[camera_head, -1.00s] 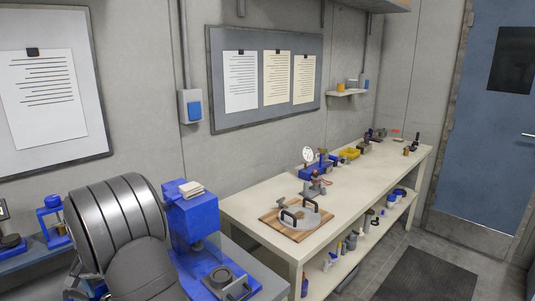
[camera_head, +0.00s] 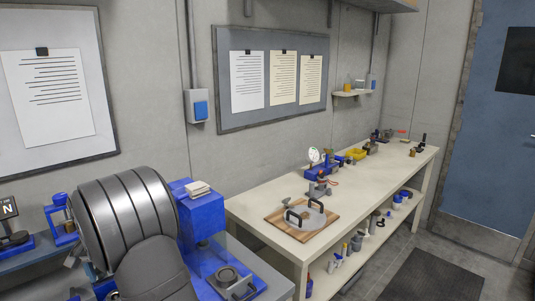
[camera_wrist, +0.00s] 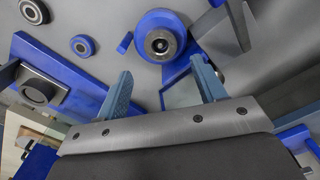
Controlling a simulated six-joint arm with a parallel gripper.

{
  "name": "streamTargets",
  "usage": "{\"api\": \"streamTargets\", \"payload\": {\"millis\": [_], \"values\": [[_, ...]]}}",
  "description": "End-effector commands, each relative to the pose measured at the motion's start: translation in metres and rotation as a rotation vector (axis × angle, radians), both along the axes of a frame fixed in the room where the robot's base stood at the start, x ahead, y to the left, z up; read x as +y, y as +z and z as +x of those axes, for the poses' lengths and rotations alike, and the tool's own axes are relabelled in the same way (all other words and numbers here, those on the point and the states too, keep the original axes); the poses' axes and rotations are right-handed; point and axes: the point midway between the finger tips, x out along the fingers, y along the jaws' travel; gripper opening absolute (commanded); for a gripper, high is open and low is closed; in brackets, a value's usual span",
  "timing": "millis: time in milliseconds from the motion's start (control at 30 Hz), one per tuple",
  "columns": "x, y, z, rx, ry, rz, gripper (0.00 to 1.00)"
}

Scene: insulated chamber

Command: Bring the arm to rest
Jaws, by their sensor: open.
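My gripper (camera_wrist: 161,68) shows in the wrist view with its two blue-grey fingers spread apart and nothing between them. Beyond the fingers is a blue round fitting with a dark centre (camera_wrist: 160,38). My arm's ribbed metal link (camera_head: 122,220) fills the lower left of the head view. It hides part of the bench behind it, and I cannot make out the gripper's fingers in that view.
A blue press-like machine (camera_head: 203,222) stands close to the right of my arm. A long bench (camera_head: 262,232) along the wall holds a wooden board (camera_head: 274,216) with dark handles and several small tools. The floor mat (camera_head: 432,278) is clear.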

Motion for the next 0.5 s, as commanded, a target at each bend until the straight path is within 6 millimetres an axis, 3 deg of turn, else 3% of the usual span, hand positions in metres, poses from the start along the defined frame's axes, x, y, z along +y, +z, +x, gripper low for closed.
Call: {"api": "streamTargets", "payload": {"millis": [400,500], "values": [[0.000,-0.084,0.000,0.001,0.000,0.000,0.64],[0.001,-0.055,0.001,-0.005,0.000,0.005,0.64]]}}
